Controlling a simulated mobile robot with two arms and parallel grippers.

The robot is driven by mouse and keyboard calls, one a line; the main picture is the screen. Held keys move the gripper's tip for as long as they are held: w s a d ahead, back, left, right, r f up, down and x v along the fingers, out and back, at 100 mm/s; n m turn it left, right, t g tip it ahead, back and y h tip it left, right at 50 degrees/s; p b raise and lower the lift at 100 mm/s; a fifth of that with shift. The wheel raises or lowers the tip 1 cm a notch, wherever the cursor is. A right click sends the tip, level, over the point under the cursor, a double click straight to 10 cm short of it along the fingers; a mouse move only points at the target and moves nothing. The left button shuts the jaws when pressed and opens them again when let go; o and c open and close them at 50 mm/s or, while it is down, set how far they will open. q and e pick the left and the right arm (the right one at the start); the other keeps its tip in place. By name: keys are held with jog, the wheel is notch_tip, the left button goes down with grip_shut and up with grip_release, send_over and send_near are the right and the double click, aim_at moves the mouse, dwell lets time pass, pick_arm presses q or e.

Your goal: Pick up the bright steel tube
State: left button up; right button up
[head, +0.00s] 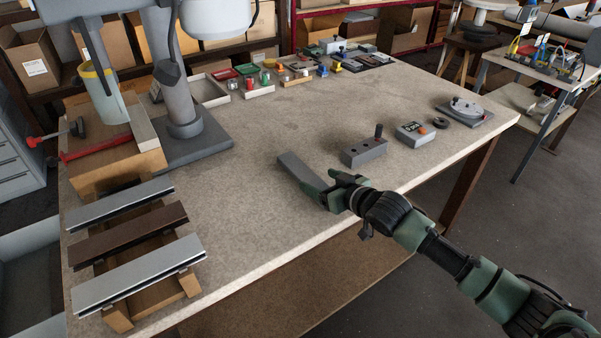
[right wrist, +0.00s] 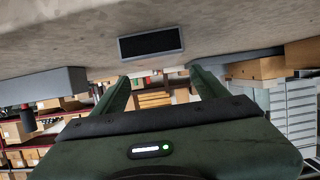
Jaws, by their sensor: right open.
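A grey rectangular tube (head: 298,168), seemingly the bright steel tube, lies flat on the workbench just left of my right gripper. In the right wrist view its dark end with a lighter rim (right wrist: 151,43) faces the camera, ahead of the fingers. My right gripper (head: 328,186) is open near the tube's near end. In the right wrist view the gripper (right wrist: 161,88) has its fingers apart with nothing between them. The head view does not show clearly whether a finger touches the tube. My left gripper is not in view.
Two silvery profiles and a brown profile (head: 125,233) rest on a wooden stand at the left. A grey box with a black lever (head: 365,151) stands right of the tube. The machine base (head: 190,150) is behind left.

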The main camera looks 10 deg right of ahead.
aim_at(309, 177)
jog(key=shift+w+a, duration=0.15)
jog(key=shift+w, duration=0.1)
jog(key=shift+w+a+f, duration=0.1)
jog(key=shift+w+f, duration=0.1)
jog(key=shift+w, duration=0.05)
jog(key=x, duration=0.3)
jog(key=shift+w+a+f+p, duration=0.1)
jog(key=shift+w+f+p, duration=0.1)
jog(key=shift+f+p, duration=0.2)
jog(key=shift+w+a+f, duration=0.1)
jog(key=shift+w+f, duration=0.05)
jog(key=shift+w, duration=0.2)
jog(key=c, duration=1.3)
grip_shut()
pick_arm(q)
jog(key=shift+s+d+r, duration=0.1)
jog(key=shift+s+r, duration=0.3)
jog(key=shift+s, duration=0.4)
